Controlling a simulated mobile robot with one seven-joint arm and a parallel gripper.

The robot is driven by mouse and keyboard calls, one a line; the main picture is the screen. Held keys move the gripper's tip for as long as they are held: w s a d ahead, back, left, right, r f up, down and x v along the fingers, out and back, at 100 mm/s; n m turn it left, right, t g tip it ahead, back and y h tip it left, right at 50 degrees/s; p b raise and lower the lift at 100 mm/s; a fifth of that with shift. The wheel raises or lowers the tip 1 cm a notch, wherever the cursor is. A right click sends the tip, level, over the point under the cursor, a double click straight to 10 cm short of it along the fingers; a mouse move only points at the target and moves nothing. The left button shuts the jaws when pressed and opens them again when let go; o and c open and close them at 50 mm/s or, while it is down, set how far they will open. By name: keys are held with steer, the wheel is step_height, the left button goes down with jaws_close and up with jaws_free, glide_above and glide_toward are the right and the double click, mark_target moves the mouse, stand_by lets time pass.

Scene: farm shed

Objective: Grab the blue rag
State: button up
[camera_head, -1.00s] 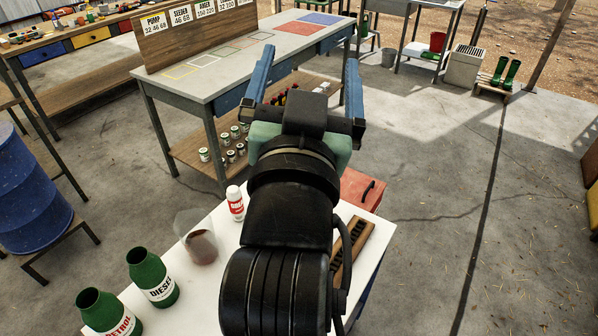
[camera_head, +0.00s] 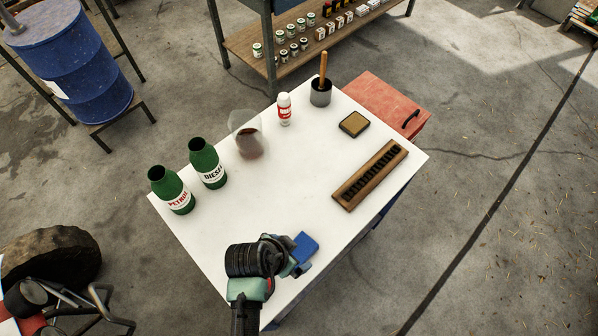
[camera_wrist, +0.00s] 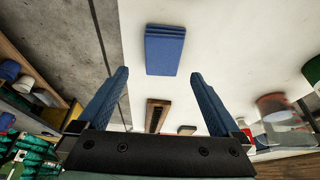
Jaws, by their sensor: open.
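The blue rag (camera_head: 306,244) lies folded in flat layers on the near part of the white table, close to my gripper (camera_head: 297,266). In the wrist view the rag (camera_wrist: 163,50) shows whole at the top middle, on the white surface. My gripper (camera_wrist: 160,76) is open there, its two blue fingers spread to either side and below the rag in the picture. Nothing is between the fingers, and the rag appears apart from them. In the head view my wrist hides part of the gripper.
On the white table (camera_head: 290,185) stand green petrol (camera_head: 180,203) and diesel (camera_head: 212,177) bottles, a clear jug (camera_head: 247,143), a white-red can (camera_head: 284,110), a dark cup (camera_head: 320,95), a small brown pad (camera_head: 354,124) and a wooden rack (camera_head: 370,175). A red box (camera_head: 385,102) is beyond.

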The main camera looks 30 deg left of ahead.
mark_target(298, 251)
steer(key=shift+a+p+x, duration=0.1)
steer(key=shift+p+x, duration=0.05)
steer(key=shift+x, duration=1.5)
steer(key=shift+a+p+x, duration=0.15)
steer(key=shift+x, duration=1.5)
steer(key=shift+f, duration=0.2)
steer(key=shift+f, duration=0.25)
steer(key=c, duration=1.2)
steer(key=shift+r, duration=0.1)
steer(key=shift+c, duration=0.2)
